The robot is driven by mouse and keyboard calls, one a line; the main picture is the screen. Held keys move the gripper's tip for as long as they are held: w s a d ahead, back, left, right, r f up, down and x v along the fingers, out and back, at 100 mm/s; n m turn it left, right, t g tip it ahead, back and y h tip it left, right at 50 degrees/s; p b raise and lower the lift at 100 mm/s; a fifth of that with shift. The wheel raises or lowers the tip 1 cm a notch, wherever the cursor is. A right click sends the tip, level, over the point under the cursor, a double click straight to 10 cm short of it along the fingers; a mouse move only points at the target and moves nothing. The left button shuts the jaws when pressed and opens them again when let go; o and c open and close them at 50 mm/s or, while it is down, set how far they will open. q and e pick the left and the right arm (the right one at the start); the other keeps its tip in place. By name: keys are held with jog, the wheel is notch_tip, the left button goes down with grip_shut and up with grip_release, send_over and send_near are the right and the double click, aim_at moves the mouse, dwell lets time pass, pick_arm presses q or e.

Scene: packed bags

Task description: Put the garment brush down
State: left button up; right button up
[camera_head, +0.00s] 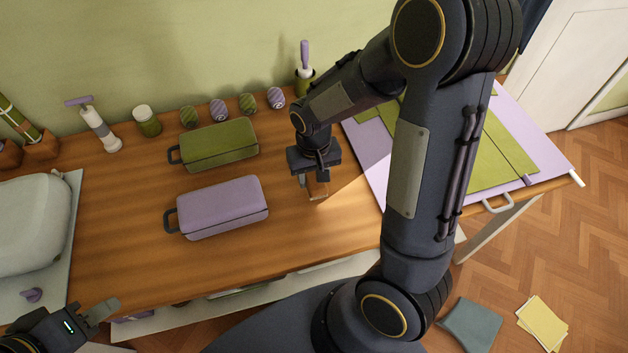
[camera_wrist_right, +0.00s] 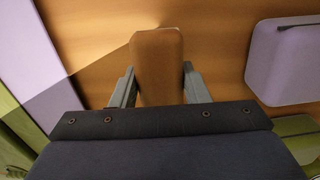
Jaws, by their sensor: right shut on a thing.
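The garment brush is a brown wooden block, seen in the head view (camera_head: 318,190) and in the right wrist view (camera_wrist_right: 158,62). My right gripper (camera_head: 314,180) is shut on it, with a grey finger on each side in the right wrist view (camera_wrist_right: 158,86). The gripper points down over the wooden table (camera_head: 330,240), right of the two cases. The brush is close to the tabletop; I cannot tell whether it touches. My left gripper (camera_head: 98,312) is at the lower left, apart from the brush, and its opening is unclear.
A purple case (camera_head: 222,208) and a green case (camera_head: 220,146) lie left of the brush. A lilac and green board (camera_head: 375,160) lies to the right. Jars and rolled items line the back. A pale rounded bag (camera_head: 32,222) is at far left. The front middle of the table is clear.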

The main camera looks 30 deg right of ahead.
aim_at(314, 183)
jog(key=shift+w+d+f, duration=0.3)
jog(key=shift+w+f, duration=0.1)
jog(key=shift+f, duration=0.2)
jog(key=shift+w+f, duration=0.1)
jog(key=shift+f, duration=1.55)
jog(key=shift+f, duration=0.1)
jog(key=shift+f+b, duration=0.15)
jog(key=shift+b, duration=0.15)
jog(key=o, duration=1)
